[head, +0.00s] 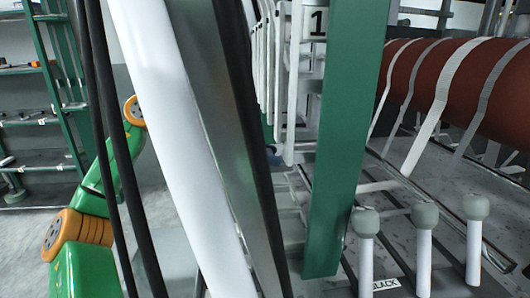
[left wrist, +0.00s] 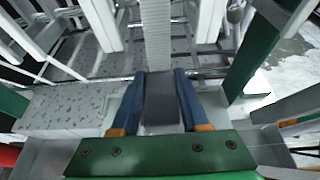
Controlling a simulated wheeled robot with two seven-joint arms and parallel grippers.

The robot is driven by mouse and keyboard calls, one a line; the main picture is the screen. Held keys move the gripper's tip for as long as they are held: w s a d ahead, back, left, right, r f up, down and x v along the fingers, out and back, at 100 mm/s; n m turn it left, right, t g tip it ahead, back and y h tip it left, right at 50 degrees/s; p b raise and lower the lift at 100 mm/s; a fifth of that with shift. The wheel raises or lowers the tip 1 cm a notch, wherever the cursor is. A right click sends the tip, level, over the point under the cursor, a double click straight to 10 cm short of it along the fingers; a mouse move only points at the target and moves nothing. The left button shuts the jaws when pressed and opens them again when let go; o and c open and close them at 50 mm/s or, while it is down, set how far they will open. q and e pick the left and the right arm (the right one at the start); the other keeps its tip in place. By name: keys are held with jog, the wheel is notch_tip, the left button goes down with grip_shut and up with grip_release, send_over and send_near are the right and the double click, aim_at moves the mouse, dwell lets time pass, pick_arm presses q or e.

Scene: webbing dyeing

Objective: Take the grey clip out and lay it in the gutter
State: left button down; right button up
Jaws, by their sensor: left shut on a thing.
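In the left wrist view my left gripper (left wrist: 162,100) has blue fingers with orange parts at their bases. It is shut on a dark grey, flat piece, which looks like the grey clip (left wrist: 162,112). A pale ribbed webbing strap (left wrist: 156,40) runs away from the far end of this piece; I cannot tell whether the two are joined. In the head view my green and orange left arm rises at the left, and its gripper is hidden behind the posts. I cannot pick out the gutter with certainty. My right gripper is not in view.
A white post (head: 170,130) and a green post (head: 345,140) block much of the head view. White levers with grey knobs (head: 424,215) stand at the lower right. Pale straps cross a red-brown roller (head: 450,85). Green shelving (head: 55,90) stands at the far left.

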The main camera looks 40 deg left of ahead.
pick_arm(q)
notch_tip(320, 180, up, 14)
jog(key=p, duration=1.2)
jog(key=s+a+f+b, duration=0.5)
jog(key=s+b, duration=0.2)
jog(key=shift+s+a, duration=0.3)
jog(key=shift+a, duration=0.1)
jog(key=shift+d+f, duration=0.1)
